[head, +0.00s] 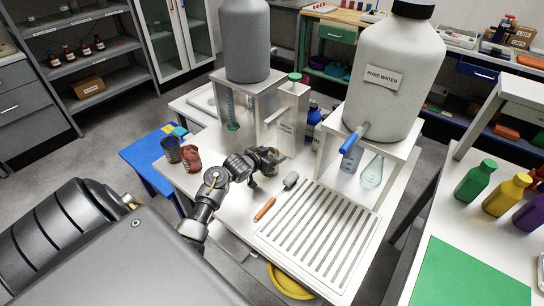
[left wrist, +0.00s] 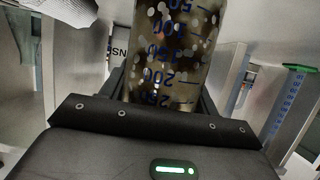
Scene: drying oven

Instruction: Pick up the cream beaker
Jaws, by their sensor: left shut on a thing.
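My left gripper (head: 266,164) is over the white bench, left of the slotted rack. In the left wrist view, the left gripper (left wrist: 163,92) is shut on a clear beaker (left wrist: 170,45) with blue volume marks. The beaker looks mottled brown, and I cannot make out a cream colour. In the head view the held beaker is hidden or too small to make out. A dark beaker (head: 171,150) and a reddish-brown beaker (head: 191,159) stand side by side at the bench's left edge. My right gripper is not in view.
A white slotted rack (head: 318,236) covers the bench front. A white stand carries the pure water tank (head: 392,72). A grey tank (head: 244,40) stands behind. A graduated cylinder (head: 231,110) is behind the gripper. An orange-handled tool (head: 265,209) lies nearby.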

